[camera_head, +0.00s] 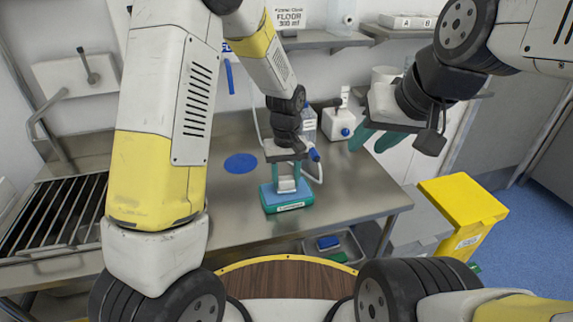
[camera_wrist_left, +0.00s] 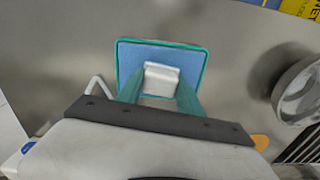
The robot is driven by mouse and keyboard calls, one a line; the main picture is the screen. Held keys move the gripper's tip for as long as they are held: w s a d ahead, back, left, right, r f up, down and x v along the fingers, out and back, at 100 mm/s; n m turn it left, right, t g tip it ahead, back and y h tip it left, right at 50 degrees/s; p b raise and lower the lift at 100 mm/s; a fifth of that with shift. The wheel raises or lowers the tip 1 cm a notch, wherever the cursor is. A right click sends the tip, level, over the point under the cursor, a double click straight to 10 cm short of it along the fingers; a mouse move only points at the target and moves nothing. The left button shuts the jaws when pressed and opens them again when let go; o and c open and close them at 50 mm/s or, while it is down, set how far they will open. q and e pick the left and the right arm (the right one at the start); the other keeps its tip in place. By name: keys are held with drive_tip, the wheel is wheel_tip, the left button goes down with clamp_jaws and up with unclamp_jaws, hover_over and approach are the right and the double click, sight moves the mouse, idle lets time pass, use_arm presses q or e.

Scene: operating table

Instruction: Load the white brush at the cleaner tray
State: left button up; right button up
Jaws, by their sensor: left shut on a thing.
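The cleaner tray (camera_head: 292,207) is a teal-rimmed block with a blue top and a front label, on the steel counter. It also shows in the left wrist view (camera_wrist_left: 128,62). My left gripper (camera_head: 286,180) points down over it. Its teal fingers (camera_wrist_left: 160,98) are shut on the white brush (camera_wrist_left: 161,74), a pale block that also shows in the head view (camera_head: 287,185). The brush is over the blue top; I cannot tell whether it touches. My right gripper (camera_head: 373,138) is raised at the right, open and empty.
A flat blue disc (camera_head: 240,163) lies on the counter left of the tray. A drain rack (camera_head: 55,217) is at the left, a yellow bin (camera_head: 462,200) at the right. The counter right of the tray is clear.

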sight(286, 179)
use_arm(q)
drive_tip(key=shift+r, duration=3.45)
